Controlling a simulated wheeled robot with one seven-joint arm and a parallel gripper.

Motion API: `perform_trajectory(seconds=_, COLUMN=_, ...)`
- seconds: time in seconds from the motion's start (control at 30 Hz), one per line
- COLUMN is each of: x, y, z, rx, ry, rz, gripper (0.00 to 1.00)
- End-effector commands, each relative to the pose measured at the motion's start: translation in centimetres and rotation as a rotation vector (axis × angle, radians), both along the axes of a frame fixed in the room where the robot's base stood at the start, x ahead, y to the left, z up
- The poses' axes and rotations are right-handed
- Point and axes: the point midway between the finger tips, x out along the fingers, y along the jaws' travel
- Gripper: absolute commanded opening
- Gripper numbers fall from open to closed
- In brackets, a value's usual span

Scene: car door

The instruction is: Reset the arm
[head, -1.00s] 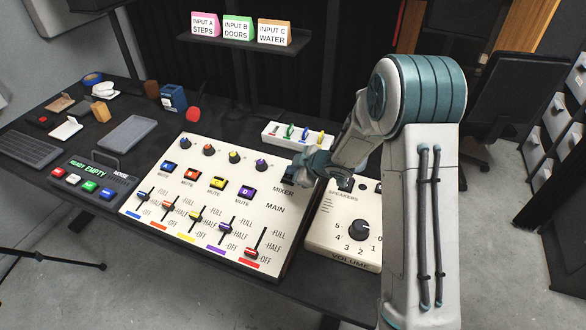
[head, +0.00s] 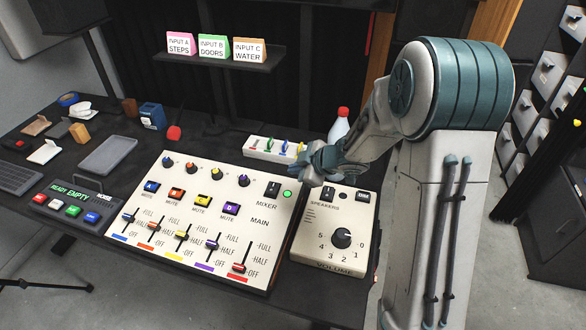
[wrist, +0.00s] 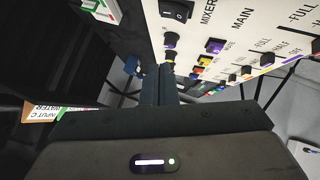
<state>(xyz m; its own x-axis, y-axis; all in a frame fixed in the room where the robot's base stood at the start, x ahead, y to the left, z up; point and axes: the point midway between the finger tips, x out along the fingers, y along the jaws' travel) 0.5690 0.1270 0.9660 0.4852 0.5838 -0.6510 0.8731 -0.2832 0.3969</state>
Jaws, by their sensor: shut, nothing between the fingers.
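My arm reaches in from the right in the head view. My gripper (head: 315,162) hovers over the back of the desk, above the gap between the mixer panel (head: 222,262) and the speaker box (head: 310,240). In the wrist view my gripper (wrist: 162,75) has its two dark fingers together with nothing between them. The mixer's black power switch (head: 272,189) is uncovered, with a lit green lamp (head: 288,193) beside it. The switch also shows in the wrist view (wrist: 176,12). The gripper appears apart from both panels.
A white tray with coloured pieces (head: 262,146) and a white bottle with a red cap (head: 340,128) stand behind the gripper. A shelf (head: 215,57) with three labelled cards is above. A control box (head: 75,203) reads READY EMPTY. Drawers (head: 545,75) stand at right.

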Motion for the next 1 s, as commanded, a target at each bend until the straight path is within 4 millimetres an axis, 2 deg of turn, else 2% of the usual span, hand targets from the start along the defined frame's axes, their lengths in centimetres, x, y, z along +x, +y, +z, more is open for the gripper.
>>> perform_trajectory(seconds=0.33, x=0.0, y=0.0, z=0.0, rx=0.000, ry=-0.001, rz=-0.003, gripper=0.00)
perform_trajectory(seconds=0.43, x=0.3, y=-0.6, z=0.8, rx=-0.015, ry=-0.013, rz=-0.041, gripper=0.00)
perform_trajectory(seconds=0.57, x=0.9, y=-3.1, z=3.3, rx=-0.066, ry=-0.046, rz=-0.193, gripper=0.00)
perform_trajectory(seconds=0.67, x=0.5, y=-6.2, z=6.1, rx=-0.113, ry=-0.060, rz=-0.378, gripper=0.00)
perform_trajectory(seconds=0.77, x=-1.0, y=-9.4, z=8.6, rx=-0.149, ry=-0.049, rz=-0.567, gripper=0.00)
perform_trajectory(seconds=0.87, x=-3.5, y=-12.2, z=10.7, rx=-0.166, ry=-0.011, rz=-0.744, gripper=0.00)
perform_trajectory(seconds=1.0, x=-8.5, y=-15.0, z=12.4, rx=-0.162, ry=0.092, rz=-0.966, gripper=0.00)
